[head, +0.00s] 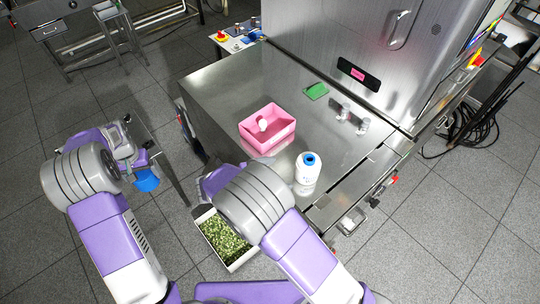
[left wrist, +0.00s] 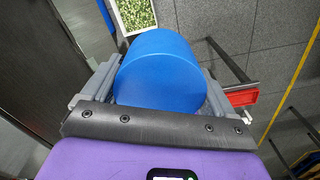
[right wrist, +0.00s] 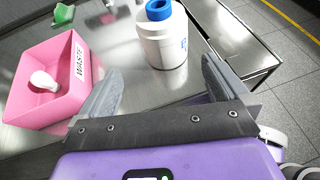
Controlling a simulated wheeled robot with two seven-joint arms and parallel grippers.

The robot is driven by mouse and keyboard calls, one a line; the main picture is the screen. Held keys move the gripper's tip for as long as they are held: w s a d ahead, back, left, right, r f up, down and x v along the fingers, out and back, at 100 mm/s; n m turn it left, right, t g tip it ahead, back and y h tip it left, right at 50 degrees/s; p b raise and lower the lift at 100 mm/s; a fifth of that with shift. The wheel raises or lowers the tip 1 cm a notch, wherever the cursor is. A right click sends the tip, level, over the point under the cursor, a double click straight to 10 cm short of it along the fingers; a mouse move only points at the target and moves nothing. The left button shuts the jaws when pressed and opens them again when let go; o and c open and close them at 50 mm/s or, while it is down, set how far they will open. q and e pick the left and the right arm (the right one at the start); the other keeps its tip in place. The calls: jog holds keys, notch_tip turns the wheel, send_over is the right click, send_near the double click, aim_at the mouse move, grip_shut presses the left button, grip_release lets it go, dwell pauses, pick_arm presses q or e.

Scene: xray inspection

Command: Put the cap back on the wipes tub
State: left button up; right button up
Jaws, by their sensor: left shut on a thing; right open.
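The wipes tub (head: 307,172) is a white cylinder with a blue ring around its open top. It stands upright on the steel table near the front edge. In the right wrist view the tub (right wrist: 163,45) is ahead of my open right gripper (right wrist: 160,85), beyond its fingertips and not between them. My left gripper (head: 140,168) is shut on the blue cap (head: 146,180), off the table's left side. In the left wrist view the cap (left wrist: 160,70) fills the space between the fingers. In the head view my right gripper is mostly hidden behind its arm.
A pink waste bin (head: 284,136) with a white bulb-like item stands left of the tub. A green object (head: 317,91) and small metal cylinders (head: 345,112) lie further back near the steel machine (head: 350,35). A tray of green pieces (head: 226,240) sits below the table's front.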

aim_at(297, 171)
jog(key=x, duration=0.6)
jog(key=shift+d+f, duration=0.25)
jog(key=shift+d, duration=0.1)
jog(key=shift+s, duration=0.1)
jog(key=shift+r+x, duration=0.15)
jog(key=shift+x, duration=1.15)
jog(key=shift+r+x, duration=0.1)
jog(key=shift+x, duration=1.2)
jog(key=shift+d, duration=0.15)
